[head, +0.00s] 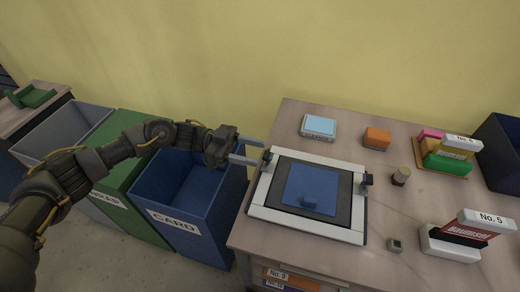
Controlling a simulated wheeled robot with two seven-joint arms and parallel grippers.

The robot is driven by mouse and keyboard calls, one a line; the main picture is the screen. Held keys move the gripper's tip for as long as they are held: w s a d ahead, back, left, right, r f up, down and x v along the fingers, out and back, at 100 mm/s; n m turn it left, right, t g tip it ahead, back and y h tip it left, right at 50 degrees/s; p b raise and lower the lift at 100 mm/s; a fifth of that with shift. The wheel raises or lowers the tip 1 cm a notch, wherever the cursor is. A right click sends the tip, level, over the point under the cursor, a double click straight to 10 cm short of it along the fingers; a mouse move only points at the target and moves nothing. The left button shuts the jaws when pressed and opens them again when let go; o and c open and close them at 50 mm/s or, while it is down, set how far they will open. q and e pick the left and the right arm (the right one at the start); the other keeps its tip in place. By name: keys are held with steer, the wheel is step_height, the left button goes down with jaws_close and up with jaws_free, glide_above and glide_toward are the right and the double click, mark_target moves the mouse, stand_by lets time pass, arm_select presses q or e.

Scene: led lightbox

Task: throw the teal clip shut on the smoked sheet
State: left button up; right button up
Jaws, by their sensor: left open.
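A light box with a white frame (262,206) lies on the wooden table. A dark smoked sheet (341,207) lies inside the frame, with a blue square plate (300,180) on it that has a small blue block near its front edge. A small dark greenish clip (268,157) sits on the frame's left edge; it may be the teal one, and its lever position is too small to tell. Another dark clip (367,180) is on the right edge. My left gripper (254,151) is open and empty, its fingers just left of the left clip. My right gripper is out of view.
A blue CARD bin (185,222) stands below my left arm, beside green and grey bins.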

mark_target(266, 159)
arm_select(q)
steer(key=shift+x, duration=1.3)
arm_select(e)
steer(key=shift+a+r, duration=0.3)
arm_select(q)
steer(key=shift+c, duration=0.4)
